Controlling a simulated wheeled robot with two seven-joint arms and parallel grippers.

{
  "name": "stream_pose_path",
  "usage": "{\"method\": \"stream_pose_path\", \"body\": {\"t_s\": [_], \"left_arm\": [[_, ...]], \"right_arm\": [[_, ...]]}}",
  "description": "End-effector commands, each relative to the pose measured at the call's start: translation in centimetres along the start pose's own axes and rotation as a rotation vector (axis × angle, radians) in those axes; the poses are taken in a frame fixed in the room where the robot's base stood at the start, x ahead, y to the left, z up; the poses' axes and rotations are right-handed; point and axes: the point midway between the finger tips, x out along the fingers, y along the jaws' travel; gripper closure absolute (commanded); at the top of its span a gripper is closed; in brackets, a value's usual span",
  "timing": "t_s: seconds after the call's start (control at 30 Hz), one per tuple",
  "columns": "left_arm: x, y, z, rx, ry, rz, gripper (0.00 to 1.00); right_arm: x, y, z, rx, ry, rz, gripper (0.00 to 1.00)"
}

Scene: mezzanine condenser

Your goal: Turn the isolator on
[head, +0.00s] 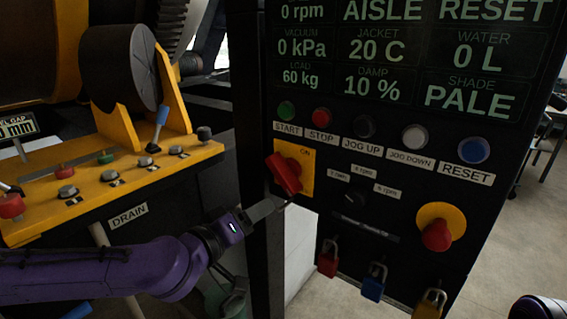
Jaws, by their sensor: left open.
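The isolator is a red rotary handle (284,173) on a yellow plate (306,182) at the left edge of the black control panel. The handle sits diagonally, from upper left to lower right. The word ON is printed at the plate's upper right, and the handle does not line up with it. My left gripper (279,206) is just below the handle, with its fingers pointing right towards the panel. It is open and nothing shows between its fingers. I cannot tell whether a fingertip touches the handle. My right gripper is not in view.
The panel has a row of buttons, including a green START (286,110) and blue RESET (473,151). A red knob on a yellow disc (437,235) is at lower right. Red (328,262), blue (373,285) and yellow padlocks (430,304) hang below. A yellow lever console (120,185) stands left.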

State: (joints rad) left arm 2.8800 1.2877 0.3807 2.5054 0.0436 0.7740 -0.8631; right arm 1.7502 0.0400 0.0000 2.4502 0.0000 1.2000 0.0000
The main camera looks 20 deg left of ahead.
Motion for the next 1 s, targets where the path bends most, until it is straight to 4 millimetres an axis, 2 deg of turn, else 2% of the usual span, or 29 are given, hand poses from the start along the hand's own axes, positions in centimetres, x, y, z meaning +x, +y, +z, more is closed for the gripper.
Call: {"method": "stream_pose_path", "body": {"t_s": [0.03, 0.1, 0.17, 0.37, 0.6, 0.7, 0.83, 1.0], "left_arm": [[-0.6, 1.8, -1.8, 0.005, 0.037, 0.048, 0.49], [-1.0, 3.1, -3.1, 0.019, 0.064, 0.087, 0.49], [-1.0, 3.4, -3.5, 0.026, 0.074, 0.097, 0.49], [1.5, 3.6, -3.5, 0.032, 0.069, 0.093, 0.49], [6.6, 4.1, -3.9, 0.026, 0.069, 0.093, 0.49], [8.1, 4.3, -4.1, 0.026, 0.071, 0.094, 0.49], [9.1, 4.3, -4.1, 0.024, 0.072, 0.095, 0.49], [9.3, 4.3, -4.1, 0.023, 0.073, 0.096, 0.49]], "right_arm": [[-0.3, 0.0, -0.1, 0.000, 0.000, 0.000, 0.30], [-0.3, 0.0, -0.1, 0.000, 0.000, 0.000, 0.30], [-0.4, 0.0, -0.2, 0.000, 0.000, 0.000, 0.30], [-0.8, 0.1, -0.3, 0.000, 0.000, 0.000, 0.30], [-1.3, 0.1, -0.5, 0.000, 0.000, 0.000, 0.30], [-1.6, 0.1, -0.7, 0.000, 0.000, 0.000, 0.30], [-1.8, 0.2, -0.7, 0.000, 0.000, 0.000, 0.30], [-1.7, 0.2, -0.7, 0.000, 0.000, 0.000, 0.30]]}}
